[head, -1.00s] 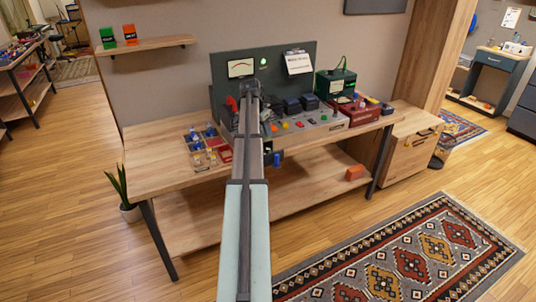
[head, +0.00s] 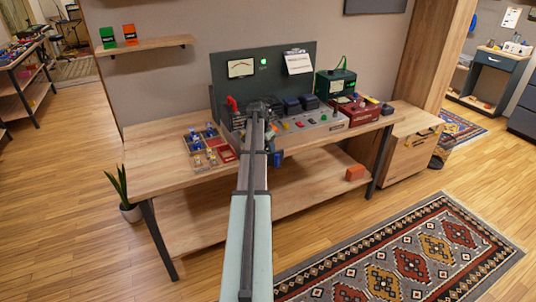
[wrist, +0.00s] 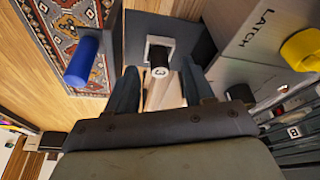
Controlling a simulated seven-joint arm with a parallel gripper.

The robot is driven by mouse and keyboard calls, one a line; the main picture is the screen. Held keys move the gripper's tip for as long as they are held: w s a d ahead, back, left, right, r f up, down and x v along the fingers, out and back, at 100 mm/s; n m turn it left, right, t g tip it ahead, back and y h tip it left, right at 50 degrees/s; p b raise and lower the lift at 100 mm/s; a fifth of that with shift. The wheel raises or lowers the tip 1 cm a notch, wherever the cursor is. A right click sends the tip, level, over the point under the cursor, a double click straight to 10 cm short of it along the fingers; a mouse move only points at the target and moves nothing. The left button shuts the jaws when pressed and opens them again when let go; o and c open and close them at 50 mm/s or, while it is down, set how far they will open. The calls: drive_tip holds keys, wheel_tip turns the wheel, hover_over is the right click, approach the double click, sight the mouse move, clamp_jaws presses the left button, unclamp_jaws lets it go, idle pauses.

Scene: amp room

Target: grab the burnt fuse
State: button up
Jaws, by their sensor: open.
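My gripper (wrist: 159,68) is open, its two dark fingers apart in the wrist view. Between and just beyond them is a dark-capped part (wrist: 160,57) with a round white "3" label, set by a pale bracket. A pale strip runs back from it between the fingers. I cannot tell whether this part is the burnt fuse; no burn mark is clear. In the head view my arm reaches to the grey control console (head: 330,121) on the wooden bench, and the arm hides the spot at its end.
The wrist view shows a "LATCH" panel (wrist: 240,50), a yellow knob (wrist: 302,49) and a blue cylinder (wrist: 83,62) close by. In the head view a parts tray (head: 187,144) lies left of the arm, and a red box (head: 357,115) stands right. The bench's left end is clear.

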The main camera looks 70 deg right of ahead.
drive_tip(key=shift+s+d+f, duration=0.1)
drive_tip(key=shift+d+f, duration=0.05)
drive_tip(key=shift+f, duration=0.45)
clamp_jaws()
